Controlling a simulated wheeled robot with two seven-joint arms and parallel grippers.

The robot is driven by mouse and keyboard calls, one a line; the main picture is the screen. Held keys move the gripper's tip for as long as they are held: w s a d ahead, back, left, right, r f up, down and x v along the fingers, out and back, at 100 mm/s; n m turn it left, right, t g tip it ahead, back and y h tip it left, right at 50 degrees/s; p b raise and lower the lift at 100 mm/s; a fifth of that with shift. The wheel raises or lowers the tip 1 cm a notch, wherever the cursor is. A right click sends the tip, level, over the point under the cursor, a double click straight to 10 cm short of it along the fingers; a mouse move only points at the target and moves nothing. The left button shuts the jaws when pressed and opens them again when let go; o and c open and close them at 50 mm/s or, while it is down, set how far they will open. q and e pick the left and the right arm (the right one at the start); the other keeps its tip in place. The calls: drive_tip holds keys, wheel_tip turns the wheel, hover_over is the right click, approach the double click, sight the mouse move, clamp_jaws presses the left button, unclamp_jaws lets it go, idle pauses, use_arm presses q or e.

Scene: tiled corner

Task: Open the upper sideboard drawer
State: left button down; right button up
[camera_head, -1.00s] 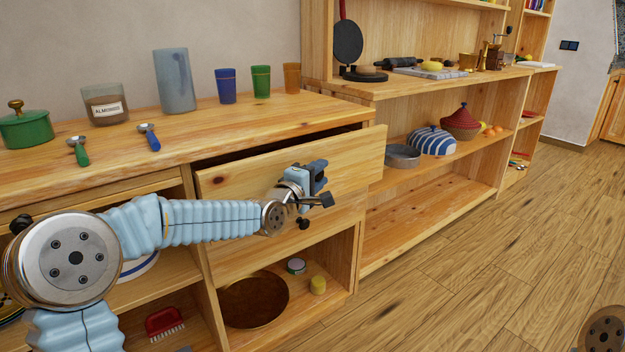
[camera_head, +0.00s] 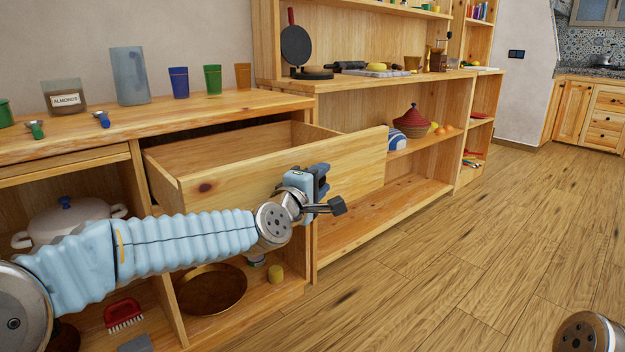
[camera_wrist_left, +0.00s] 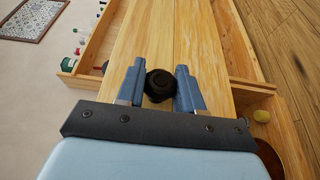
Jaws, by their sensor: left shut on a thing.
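The upper sideboard drawer (camera_head: 230,188) is pulled well out of the wooden sideboard (camera_head: 80,140). Its interior shows and looks empty where visible. My left gripper (camera_head: 318,182) is at the drawer front. In the left wrist view, its two blue-grey fingers (camera_wrist_left: 160,88) are on either side of a dark round knob (camera_wrist_left: 159,85) on the drawer front, shut on it. In the head view the gripper hides the knob. Of my right arm only a round part shows at the lower right; its gripper is out of view.
On the sideboard top stand a blue-grey tumbler (camera_head: 129,77), a labelled jar (camera_head: 64,97) and blue, green and orange cups. Below are a large bowl (camera_head: 210,290), a red brush (camera_head: 124,315) and a white pot (camera_head: 70,220). The floor (camera_head: 430,260) to the right is clear.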

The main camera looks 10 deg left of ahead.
use_arm(q)
drive_tip(key=shift+s+d+f, duration=0.1)
drive_tip(key=shift+s+d, duration=0.4)
drive_tip(key=shift+d, duration=0.15)
drive_tip(key=c, duration=0.7)
unclamp_jaws()
drive_tip(key=shift+c, duration=0.2)
drive_tip(key=shift+s+a, duration=0.1)
drive_tip(key=b+v, duration=0.2)
drive_tip(key=v, duration=1.1)
drive_tip(key=shift+s, duration=0.25)
drive_tip(key=shift+a, duration=0.15)
